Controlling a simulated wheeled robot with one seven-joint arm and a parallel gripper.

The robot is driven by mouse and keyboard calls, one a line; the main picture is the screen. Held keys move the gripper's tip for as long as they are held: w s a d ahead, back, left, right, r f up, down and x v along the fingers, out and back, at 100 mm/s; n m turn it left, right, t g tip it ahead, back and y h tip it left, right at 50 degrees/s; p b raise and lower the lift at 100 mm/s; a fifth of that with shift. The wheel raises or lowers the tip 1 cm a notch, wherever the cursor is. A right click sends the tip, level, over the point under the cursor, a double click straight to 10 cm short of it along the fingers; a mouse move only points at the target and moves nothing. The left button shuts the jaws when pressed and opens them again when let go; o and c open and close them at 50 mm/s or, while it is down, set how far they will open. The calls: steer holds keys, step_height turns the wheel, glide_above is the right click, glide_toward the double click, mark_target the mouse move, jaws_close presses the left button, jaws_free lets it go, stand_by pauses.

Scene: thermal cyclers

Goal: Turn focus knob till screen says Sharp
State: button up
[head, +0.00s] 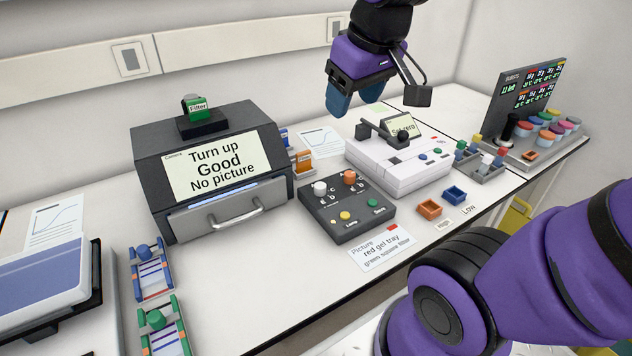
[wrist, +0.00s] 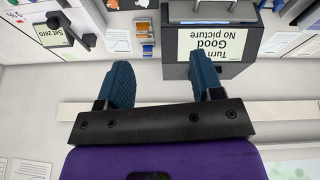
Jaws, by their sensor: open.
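The dark camera box (head: 150,150) stands at the left of the bench. Its screen (head: 213,166) reads "Turn up", "Good", "No picture"; it also shows upside down in the wrist view (wrist: 215,43). The control box (head: 347,215) has a white knob (head: 320,188) and an orange knob (head: 349,177) at the back, and a yellow button (head: 345,215) and green button (head: 372,203) in front. The knob labels are too small to read. My gripper (head: 348,102) is open and empty, high above the bench behind the control box; it touches nothing. Both blue fingers show in the wrist view (wrist: 160,65).
A white instrument (head: 385,165) reading "Set zero" stands right of the control box. A green filter block (head: 194,104) tops the camera box; its drawer appears shut. Blue (head: 151,268) and green (head: 163,330) trays lie at left. A card (head: 382,247) lies in front.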

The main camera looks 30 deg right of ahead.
steer(key=w+d+f+n+g, duration=0.2)
steer(key=w+d+f+n, duration=0.1)
steer(key=w+f, duration=0.75)
steer(key=n+g, duration=0.2)
glide_above(320, 184)
step_height(320, 184, down, 11)
step_height(320, 184, down, 11)
steer(key=shift+f, duration=0.1)
steer(key=shift+s, duration=0.1)
steer(key=c, duration=0.9)
